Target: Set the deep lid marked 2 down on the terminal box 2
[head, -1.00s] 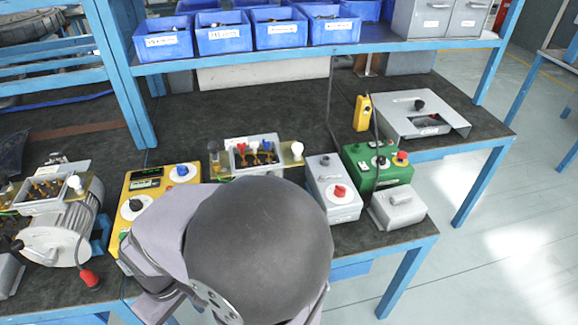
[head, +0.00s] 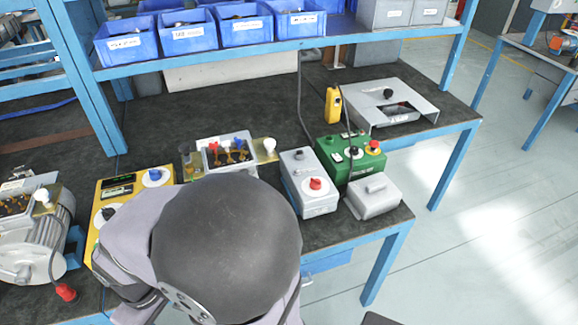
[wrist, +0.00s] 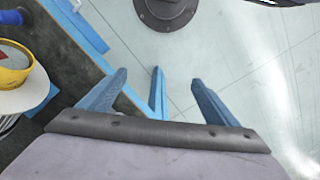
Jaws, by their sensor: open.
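A grey lid with a bar handle on top (head: 374,195) lies on the right front part of the bench; no number is readable on it. An open terminal box (head: 202,157) with coloured caps and brass parts inside stands mid-bench, partly behind my arm. Another open terminal box (head: 14,207) sits on the motor at the left. I cannot read which is box 2. My gripper (wrist: 160,78) shows in the wrist view, fingers apart and empty, over the floor beyond the bench edge. In the head view my arm hides it.
A grey box with a red knob (head: 309,184) and a green control box (head: 338,160) stand close beside the lid. A yellow meter (head: 118,187) is left of the middle box. A grey metal cover (head: 425,107) lies behind. A shelf of blue bins (head: 188,38) spans the back.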

